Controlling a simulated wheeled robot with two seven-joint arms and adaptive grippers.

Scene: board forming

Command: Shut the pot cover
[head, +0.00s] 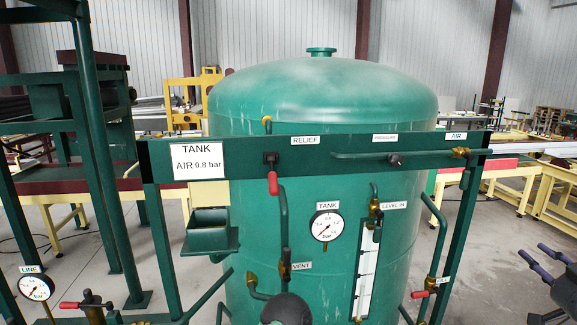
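A small green box (209,221) with an open top sits on a green bracket at the left of the tank frame. A flat green plate (212,242) juts out below it. I cannot tell whether this box is the pot or the plate its cover; no other clear pot cover shows. My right gripper (531,249) is at the right edge, with two dark fingers apart and nothing between them. It is far to the right of the box. My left gripper is not in view.
A large green tank (330,100) fills the middle behind a green crossbar (350,158) with pipes, valves and a red-handled lever (273,183). A tank gauge (327,226) sits centrally. A line gauge (36,288) and another red handle (70,305) are at lower left.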

